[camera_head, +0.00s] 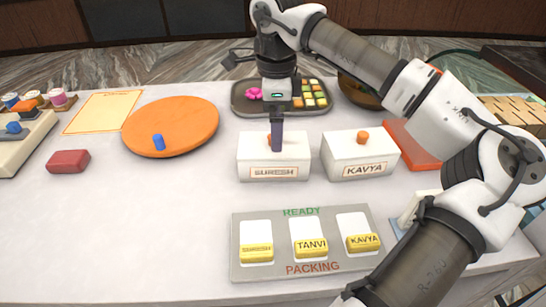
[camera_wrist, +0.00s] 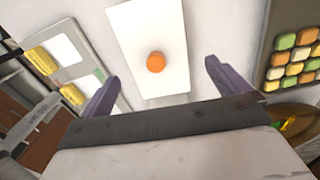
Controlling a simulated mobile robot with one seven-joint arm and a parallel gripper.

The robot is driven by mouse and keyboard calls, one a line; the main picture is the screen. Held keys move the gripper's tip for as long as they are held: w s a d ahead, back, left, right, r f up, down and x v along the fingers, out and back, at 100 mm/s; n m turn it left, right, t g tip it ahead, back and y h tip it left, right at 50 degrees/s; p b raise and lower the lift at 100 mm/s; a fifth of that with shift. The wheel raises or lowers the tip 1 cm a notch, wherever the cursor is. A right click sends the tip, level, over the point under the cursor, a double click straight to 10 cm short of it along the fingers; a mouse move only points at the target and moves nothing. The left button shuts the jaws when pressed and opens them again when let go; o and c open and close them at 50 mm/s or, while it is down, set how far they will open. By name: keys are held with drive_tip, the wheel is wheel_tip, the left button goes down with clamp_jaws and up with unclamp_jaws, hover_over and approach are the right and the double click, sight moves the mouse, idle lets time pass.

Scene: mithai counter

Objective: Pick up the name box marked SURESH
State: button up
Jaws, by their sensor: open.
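The SURESH name box (camera_head: 255,155) is a white box with an orange knob and its name on the front, left of the KAVYA box (camera_head: 375,150). My gripper (camera_head: 277,148) points down over the SURESH box, its finger hiding most of that box's knob in the head view. In the wrist view my gripper (camera_wrist: 162,72) is open, with purple fingers apart on either side of the orange knob (camera_wrist: 156,62) on a white box top (camera_wrist: 150,25). Nothing is held. Whether the fingertips touch the box cannot be told.
A sweets tray (camera_head: 240,108) is behind the boxes, with a bowl (camera_head: 360,95) beside it. The READY/PACKING board (camera_head: 243,272) with yellow name pieces lies in front. An orange disc (camera_head: 185,120) and red block (camera_head: 68,161) are left. The counter's front left is clear.

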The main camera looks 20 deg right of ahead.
sight(273, 158)
drive_tip(key=f, duration=0.2)
drive_tip(key=f+p, duration=0.1)
drive_tip(key=f, duration=0.1)
drive_tip(key=f+p, duration=0.1)
drive_tip(key=f, duration=0.2)
drive_tip(key=shift+s+a+f, duration=0.1)
drive_tip(key=shift+s+a, duration=0.05)
drive_tip(key=shift+a, duration=0.15)
drive_tip(key=shift+c, duration=0.4)
drive_tip(key=c, duration=0.9)
